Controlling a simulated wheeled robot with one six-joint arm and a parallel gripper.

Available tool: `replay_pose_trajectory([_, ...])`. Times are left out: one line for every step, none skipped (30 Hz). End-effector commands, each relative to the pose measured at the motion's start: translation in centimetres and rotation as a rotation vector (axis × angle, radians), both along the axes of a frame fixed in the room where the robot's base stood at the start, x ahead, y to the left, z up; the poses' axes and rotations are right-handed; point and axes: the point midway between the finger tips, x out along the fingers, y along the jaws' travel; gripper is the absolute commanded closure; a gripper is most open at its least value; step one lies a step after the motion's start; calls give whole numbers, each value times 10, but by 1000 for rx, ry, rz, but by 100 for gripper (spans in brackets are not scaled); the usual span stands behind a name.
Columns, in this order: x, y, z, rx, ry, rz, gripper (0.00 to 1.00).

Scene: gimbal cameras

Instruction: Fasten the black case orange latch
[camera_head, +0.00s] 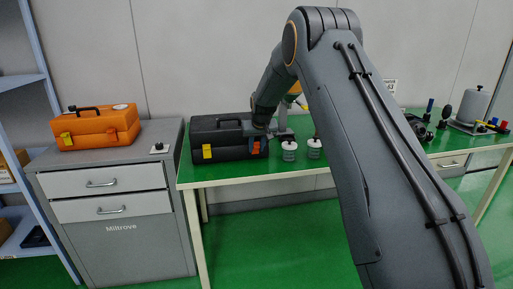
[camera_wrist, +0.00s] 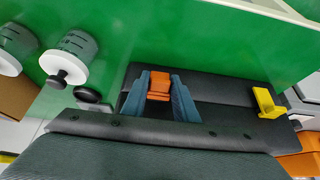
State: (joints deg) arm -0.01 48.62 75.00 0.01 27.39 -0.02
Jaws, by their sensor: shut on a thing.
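The black case (camera_head: 225,133) stands on the green table, its lid down. It fills the lower part of the wrist view (camera_wrist: 120,150). Its orange latch (camera_wrist: 159,84) is on the front face, at the right end in the head view (camera_head: 256,148). My gripper (camera_wrist: 160,95) has its two blue-grey fingers on either side of the orange latch, shut on it. In the head view my gripper (camera_head: 262,140) reaches down at the case's front right. The fingers partly hide the latch, and I cannot tell whether it is engaged. The case's yellow latch (camera_wrist: 267,103) is clear of my fingers.
Two white-lidded jars (camera_head: 289,151) stand close right of the case; they also show in the wrist view (camera_wrist: 70,58). An orange toolbox (camera_head: 97,127) sits on the grey drawer cabinet (camera_head: 110,203) at left. My arm hides the table's middle.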

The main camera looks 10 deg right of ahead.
Motion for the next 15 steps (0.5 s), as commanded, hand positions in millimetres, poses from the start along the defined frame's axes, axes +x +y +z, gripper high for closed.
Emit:
replay_pose_trajectory([1,-1,1,-1,-4,0,96])
replay_pose_trajectory([1,-1,1,-1,-5,0,72])
replay_pose_trajectory([1,-1,1,-1,-5,0,65])
replay_pose_trajectory([1,-1,1,-1,-5,0,60])
replay_pose_trajectory([1,-1,1,-1,-4,0,59])
replay_pose_trajectory([1,-1,1,-1,-4,0,59])
replay_pose_trajectory([1,-1,1,-1,-3,0,59])
replay_pose_trajectory([1,-1,1,0,-3,0,59])
replay_pose_trajectory([1,0,0,0,-3,0,59])
replay_pose_trajectory([1,0,0,0,-3,0,59])
replay_pose_trajectory([1,0,0,0,-3,0,59])
replay_pose_trajectory([1,0,1,0,-2,0,59])
replay_pose_trajectory([0,0,1,0,-3,0,59])
replay_pose_trajectory([0,0,2,0,-3,0,59])
replay_pose_trajectory([-1,0,4,0,-3,0,59])
